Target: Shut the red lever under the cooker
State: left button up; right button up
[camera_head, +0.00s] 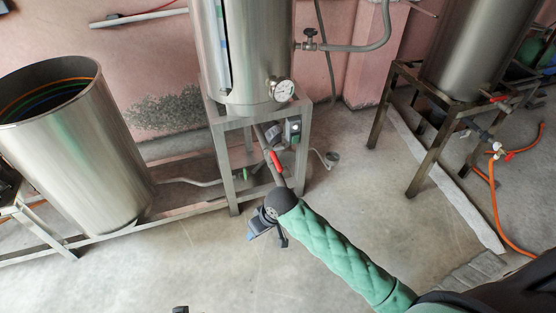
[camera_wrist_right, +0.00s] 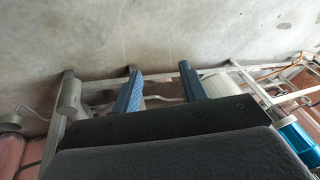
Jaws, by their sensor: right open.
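The steel cooker (camera_head: 262,60) stands on a metal frame at the top middle of the head view, with a round gauge low on its side. The red lever (camera_head: 275,160) is on the pipe under it, between the frame legs. My right gripper (camera_head: 266,237) is in front of the frame, below the lever in the picture and apart from it. In the wrist view its two blue fingers (camera_wrist_right: 161,88) are spread with nothing between them. I cannot make out the red lever in the wrist view. A small dark piece (camera_head: 180,309) at the bottom edge may be my left gripper.
An open steel drum (camera_head: 85,150) stands at the left on a low frame. A second tank (camera_head: 470,50) on a stand has its own red-handled valve (camera_head: 494,98) at the right. An orange hose (camera_head: 494,205) lies there. The floor in front is clear.

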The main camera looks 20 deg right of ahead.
jog(key=w+d+g, duration=0.1)
jog(key=w, duration=0.7)
jog(key=m+g+h, duration=0.1)
jog(key=m+h, duration=0.1)
jog(key=m, duration=0.2)
send_near(277, 160)
jog(key=f, duration=0.1)
pick_arm(q)
jog(key=s+d+f+t+h, duration=0.1)
jog(key=d+f+h, duration=0.1)
jog(key=d+f, duration=0.7)
jog(key=shift+d, duration=0.25)
pick_arm(e)
jog(key=shift+a+f, duration=0.2)
jog(key=shift+f, duration=1.15)
jog(key=shift+a+f, duration=0.2)
jog(key=shift+f, duration=1.1)
jog(key=shift+a+f, duration=0.25)
jog(key=shift+f, duration=1.1)
pick_arm(q)
jog(key=shift+s, duration=0.1)
pick_arm(e)
grip_shut()
